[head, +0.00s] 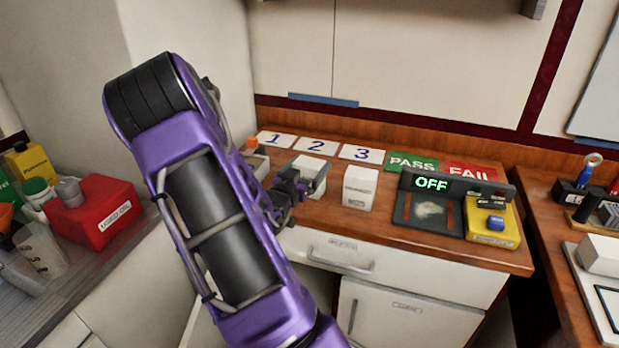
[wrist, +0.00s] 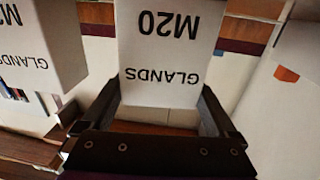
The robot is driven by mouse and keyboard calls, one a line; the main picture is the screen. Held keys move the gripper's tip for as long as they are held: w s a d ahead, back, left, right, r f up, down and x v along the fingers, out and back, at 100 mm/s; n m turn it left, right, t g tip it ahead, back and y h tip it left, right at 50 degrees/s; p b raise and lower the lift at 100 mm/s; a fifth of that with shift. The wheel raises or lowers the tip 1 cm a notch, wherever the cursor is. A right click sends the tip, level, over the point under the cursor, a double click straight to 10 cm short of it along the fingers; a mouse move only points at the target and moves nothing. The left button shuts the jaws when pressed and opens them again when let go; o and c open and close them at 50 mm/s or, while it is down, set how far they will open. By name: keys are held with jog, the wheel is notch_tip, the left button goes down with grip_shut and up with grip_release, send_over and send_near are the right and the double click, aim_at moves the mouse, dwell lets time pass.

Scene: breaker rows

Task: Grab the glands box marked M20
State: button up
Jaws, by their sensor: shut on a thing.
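The white glands box marked M20 (wrist: 168,45) is between the two dark fingers of my gripper (wrist: 158,103), and its lettering reads upside down in the wrist view. My gripper is shut on this box. In the head view my gripper (head: 291,193) is at the left part of the counter, with the white box (head: 312,172) at its fingers. I cannot tell whether the box still touches the counter. A second white glands box (head: 359,187) stands to its right; it also shows at the left of the wrist view (wrist: 40,45), its marking partly cut off.
Cards 1, 2, 3 (head: 316,147) and the PASS (head: 411,163) and FAIL signs lie along the back of the wooden counter (head: 370,225). A dark device reading OFF (head: 431,184) and a yellow unit (head: 492,237) are at right. A red can (head: 98,222) stands far left.

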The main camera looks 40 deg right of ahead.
jog(key=shift+c, duration=0.9)
